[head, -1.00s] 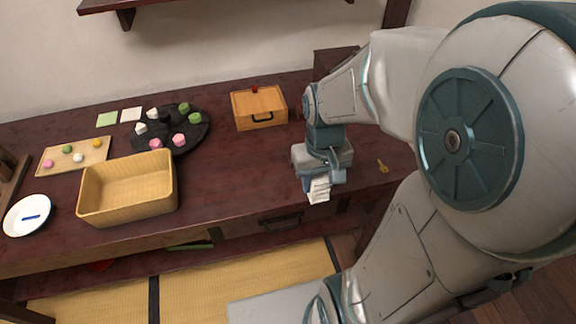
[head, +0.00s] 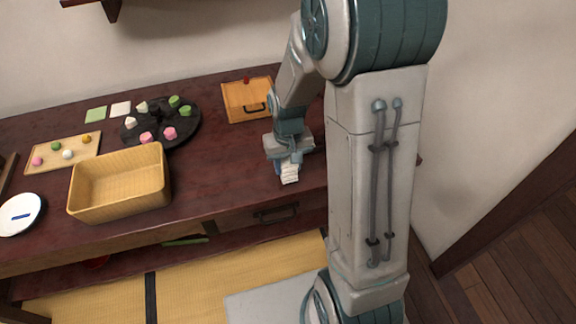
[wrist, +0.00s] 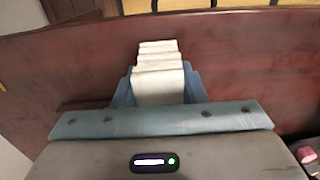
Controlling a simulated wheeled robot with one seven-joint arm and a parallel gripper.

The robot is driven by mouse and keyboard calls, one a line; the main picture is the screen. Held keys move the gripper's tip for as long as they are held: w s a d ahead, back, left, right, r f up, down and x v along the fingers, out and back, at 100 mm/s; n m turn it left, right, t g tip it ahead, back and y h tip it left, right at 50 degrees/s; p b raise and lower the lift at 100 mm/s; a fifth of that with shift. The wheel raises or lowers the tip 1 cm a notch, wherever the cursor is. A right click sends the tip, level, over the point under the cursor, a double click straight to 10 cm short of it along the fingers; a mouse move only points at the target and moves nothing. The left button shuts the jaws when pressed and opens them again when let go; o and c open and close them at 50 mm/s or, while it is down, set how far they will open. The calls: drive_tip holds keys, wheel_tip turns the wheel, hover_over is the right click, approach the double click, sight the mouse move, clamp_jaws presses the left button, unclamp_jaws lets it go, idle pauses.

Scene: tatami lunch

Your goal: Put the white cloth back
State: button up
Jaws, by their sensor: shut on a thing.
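The white cloth (head: 290,174) is a folded, layered strip that sticks out below my gripper (head: 289,162) in the head view. In the wrist view the cloth (wrist: 159,72) sits between the two blue-grey fingers of my gripper (wrist: 158,90), which are shut on it. It is over the dark red table top (head: 222,165), near the front edge. I cannot tell whether the cloth touches the table. A flat green square (head: 96,115) and a flat white square (head: 121,108) lie at the back left of the table.
To the left are a black tray (head: 186,134) with several sweets, an empty yellow basket (head: 119,184), a wooden board (head: 82,148) with small balls and a white plate (head: 21,213).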

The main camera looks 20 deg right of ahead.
drive_tip(key=shift+f, duration=0.5)
drive_tip(key=shift+f, duration=0.1)
drive_tip(key=shift+f, duration=0.15)
drive_tip(key=o, duration=1)
drive_tip(key=shift+c, duration=0.2)
drive_tip(key=shift+r, duration=0.2)
